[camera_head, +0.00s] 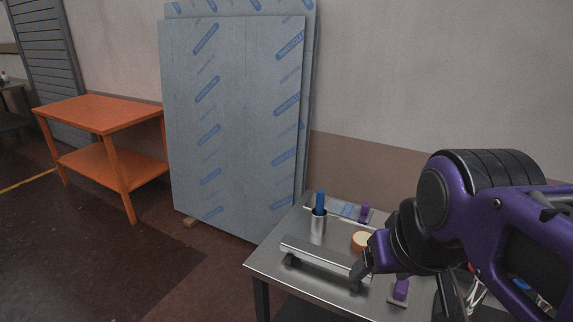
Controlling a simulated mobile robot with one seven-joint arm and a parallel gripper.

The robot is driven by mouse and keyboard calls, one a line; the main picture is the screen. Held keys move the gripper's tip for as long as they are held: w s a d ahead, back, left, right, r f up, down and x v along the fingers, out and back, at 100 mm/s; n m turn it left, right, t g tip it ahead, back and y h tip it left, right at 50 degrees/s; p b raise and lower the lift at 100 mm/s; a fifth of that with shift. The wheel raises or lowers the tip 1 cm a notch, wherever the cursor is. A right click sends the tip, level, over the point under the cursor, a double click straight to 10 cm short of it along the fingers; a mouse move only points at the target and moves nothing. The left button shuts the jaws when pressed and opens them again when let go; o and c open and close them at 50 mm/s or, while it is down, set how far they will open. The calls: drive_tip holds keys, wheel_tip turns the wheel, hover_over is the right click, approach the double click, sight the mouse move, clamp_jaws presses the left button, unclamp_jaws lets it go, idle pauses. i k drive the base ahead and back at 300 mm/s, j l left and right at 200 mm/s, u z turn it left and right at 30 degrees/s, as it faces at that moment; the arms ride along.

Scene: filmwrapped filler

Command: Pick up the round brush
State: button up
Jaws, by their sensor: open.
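I cannot make out the round brush for certain. A blue handle (320,200) stands upright in a metal cup (318,226) at the back left of the metal table (270,258); it may be the brush, but its lower end is hidden. A round cream-and-orange piece (361,241) lies to the right of the cup. My gripper (362,268) is open and seems empty above the right part of the table, in front of the round piece and right of the cup. The purple arm behind it hides the table's right side.
A long metal bar (312,254) lies along the table's front left. Purple-handled tools lie at the back (365,211) and the front right (400,290). Large film-wrapped panels (235,110) lean on the wall behind. An orange table (100,112) stands left; the floor between is clear.

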sight(320, 205)
drive_tip(key=z, duration=0.4)
drive_tip(key=i+j+z, duration=0.1)
drive_tip(key=j, duration=0.3)
drive_tip(key=i+j+z, duration=0.1)
drive_tip(key=j, duration=0.35)
drive_tip(key=i+j+z, duration=0.1)
drive_tip(key=j, duration=0.3)
drive_tip(key=i+j+z, duration=0.15)
drive_tip(key=j, duration=0.3)
